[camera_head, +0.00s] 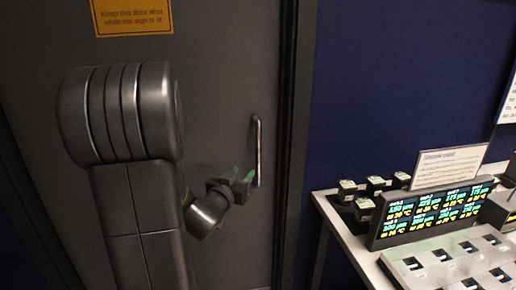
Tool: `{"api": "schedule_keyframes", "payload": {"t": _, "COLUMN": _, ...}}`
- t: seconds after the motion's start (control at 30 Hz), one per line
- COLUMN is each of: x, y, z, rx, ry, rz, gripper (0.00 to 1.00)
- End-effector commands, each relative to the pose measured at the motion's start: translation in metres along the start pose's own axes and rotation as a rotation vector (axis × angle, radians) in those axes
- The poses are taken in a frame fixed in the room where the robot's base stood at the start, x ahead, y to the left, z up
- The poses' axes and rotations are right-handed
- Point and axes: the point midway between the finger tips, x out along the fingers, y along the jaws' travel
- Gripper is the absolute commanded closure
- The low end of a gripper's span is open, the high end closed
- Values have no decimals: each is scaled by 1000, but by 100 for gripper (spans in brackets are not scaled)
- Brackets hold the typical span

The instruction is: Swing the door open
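The dark grey door (225,90) fills the left half of the view and looks shut in its frame. A slim vertical metal bar handle (258,140) is on its right side. My gripper (241,175) is just left of the handle's lower part. I cannot tell whether the right finger touches the handle. My arm hides part of the door's left and middle.
A yellow sign (132,17) is on the upper door. A dark blue wall (390,80) is right of the door frame (298,130). A white table (345,235) at the lower right, near the frame, bears a display panel (430,217), small dark devices and a placard (449,166).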

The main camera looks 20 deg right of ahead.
Motion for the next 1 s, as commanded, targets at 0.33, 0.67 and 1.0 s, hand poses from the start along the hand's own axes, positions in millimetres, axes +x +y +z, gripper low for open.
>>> {"api": "schedule_keyframes", "payload": {"t": 0.33, "x": 60, "y": 1, "z": 0, "rx": 0, "ry": -1, "rz": 2, "gripper": 61}}
{"api": "schedule_keyframes", "payload": {"t": 0.67, "x": 119, "y": 0, "z": 0, "rx": -1, "ry": -2, "rz": -1, "gripper": 61}}
{"api": "schedule_keyframes", "payload": {"t": 1.0, "x": 135, "y": 0, "z": 1, "rx": -1, "ry": -1, "rz": -3, "gripper": 61}}
